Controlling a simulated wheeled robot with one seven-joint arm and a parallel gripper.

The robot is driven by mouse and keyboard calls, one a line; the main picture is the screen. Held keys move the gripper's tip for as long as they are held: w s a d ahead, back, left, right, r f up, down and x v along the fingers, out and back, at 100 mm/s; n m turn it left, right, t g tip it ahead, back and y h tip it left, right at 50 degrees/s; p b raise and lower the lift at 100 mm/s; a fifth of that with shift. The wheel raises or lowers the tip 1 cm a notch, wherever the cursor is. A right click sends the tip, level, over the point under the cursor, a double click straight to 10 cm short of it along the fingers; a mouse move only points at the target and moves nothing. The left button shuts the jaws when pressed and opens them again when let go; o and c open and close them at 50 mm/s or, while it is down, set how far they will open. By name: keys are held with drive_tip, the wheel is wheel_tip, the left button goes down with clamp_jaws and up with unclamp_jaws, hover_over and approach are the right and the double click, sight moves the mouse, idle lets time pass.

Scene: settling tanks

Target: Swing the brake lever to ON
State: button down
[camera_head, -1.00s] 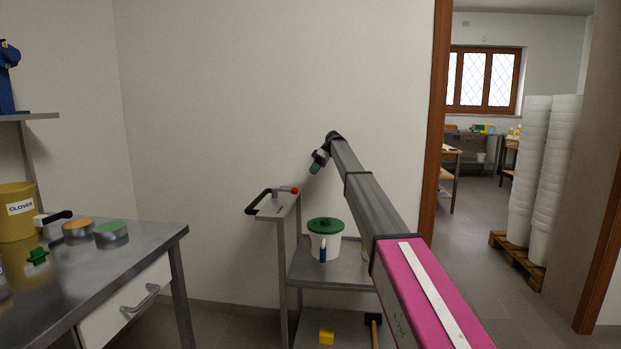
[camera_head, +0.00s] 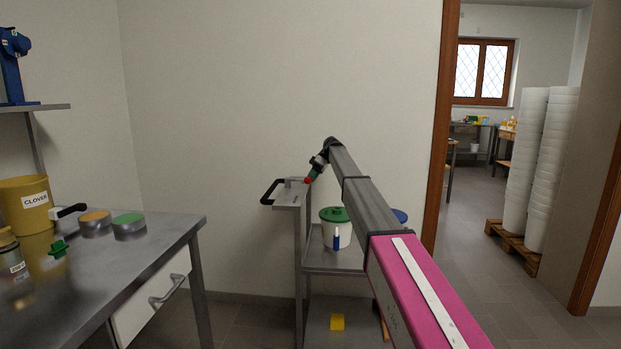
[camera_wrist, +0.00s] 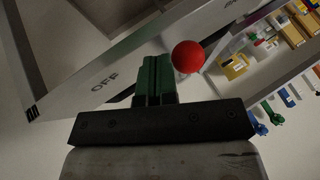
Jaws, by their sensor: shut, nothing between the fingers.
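The brake lever's red knob (camera_wrist: 188,57) shows in the wrist view just right of my gripper's fingertips, very close; I cannot tell whether they touch. In the head view the knob (camera_head: 308,180) shows at my gripper's tip. My gripper (camera_wrist: 155,68) has green fingers, shut with nothing between them. In the head view my gripper (camera_head: 314,171) is over the right end of the trolley's top plate (camera_head: 289,199). The plate carries the word OFF (camera_wrist: 105,81) left of the fingers. Another label at the upper right is cut off. Most of the lever's arm is hidden.
The grey trolley has a black handle (camera_head: 270,193) at its left. A white tub with a green lid (camera_head: 335,232) stands on its shelf, with a yellow block (camera_head: 337,322) lower down. A metal table (camera_head: 110,262) is at left. A doorway opens at right.

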sight(310, 182)
drive_tip(key=shift+s, duration=0.1)
drive_tip(key=shift+s+d+m+t+y, duration=0.1)
drive_tip(key=shift+s+m+t+y, duration=0.25)
drive_tip(key=shift+s+m+t, duration=0.9)
drive_tip(key=shift+s+d+m+t+y, duration=0.1)
drive_tip(key=shift+s+m+t+y, duration=0.25)
drive_tip(key=shift+s+m+t, duration=0.9)
drive_tip(key=shift+s+a+m+g, duration=0.2)
drive_tip(key=shift+m+g, duration=0.2)
drive_tip(key=shift+g, duration=0.2)
